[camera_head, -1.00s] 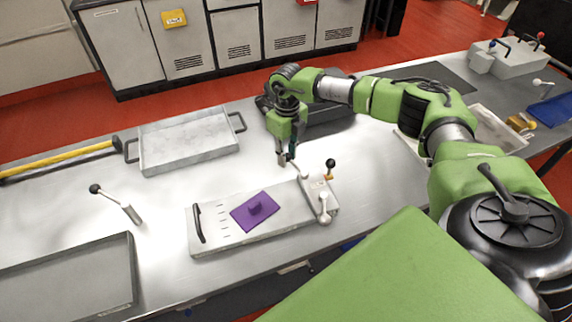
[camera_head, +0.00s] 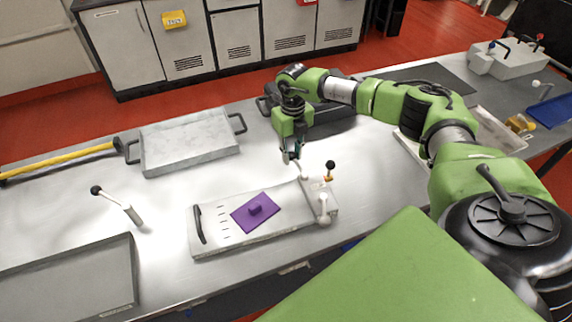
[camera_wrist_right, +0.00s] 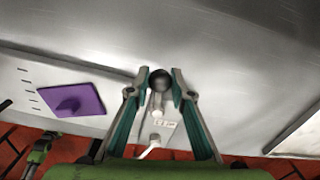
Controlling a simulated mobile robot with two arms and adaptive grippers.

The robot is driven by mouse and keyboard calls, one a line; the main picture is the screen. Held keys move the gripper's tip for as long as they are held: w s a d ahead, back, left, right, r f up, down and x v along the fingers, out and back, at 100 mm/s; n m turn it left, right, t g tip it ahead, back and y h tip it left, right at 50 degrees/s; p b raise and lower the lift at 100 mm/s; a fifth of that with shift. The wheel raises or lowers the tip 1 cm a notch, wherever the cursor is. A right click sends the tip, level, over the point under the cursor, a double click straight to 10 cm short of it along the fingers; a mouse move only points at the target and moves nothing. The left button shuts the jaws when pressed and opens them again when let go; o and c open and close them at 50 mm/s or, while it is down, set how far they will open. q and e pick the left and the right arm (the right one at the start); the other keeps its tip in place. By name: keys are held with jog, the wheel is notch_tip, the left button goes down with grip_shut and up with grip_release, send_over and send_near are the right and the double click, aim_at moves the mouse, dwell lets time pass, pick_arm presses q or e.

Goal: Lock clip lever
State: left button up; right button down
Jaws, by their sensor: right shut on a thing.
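A grey clip board (camera_head: 280,222) with a purple plate (camera_head: 256,211) lies on the steel table. At its right end is a clip block (camera_head: 318,187) with a short lever (camera_head: 301,171) that leans to the back. My right gripper (camera_head: 291,157) is at the upper end of this lever. In the right wrist view a dark round knob (camera_wrist_right: 160,79) sits between the two fingertips (camera_wrist_right: 162,73), which are shut on it. A white-knobbed handle (camera_wrist_right: 150,148) shows below. My left gripper is not in view.
A black-knobbed lever (camera_head: 330,164) stands just right of my gripper. A grey tray (camera_head: 187,147) with handles is at the back left, and a loose lever (camera_head: 130,212) stands left of the board.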

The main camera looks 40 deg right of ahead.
aim_at(292, 152)
jog(key=c, duration=1.8)
grip_release()
jog(key=shift+c, duration=0.2)
notch_tip(292, 152, up, 7)
jog(key=p, duration=0.5)
jog(key=shift+s+f, duration=0.1)
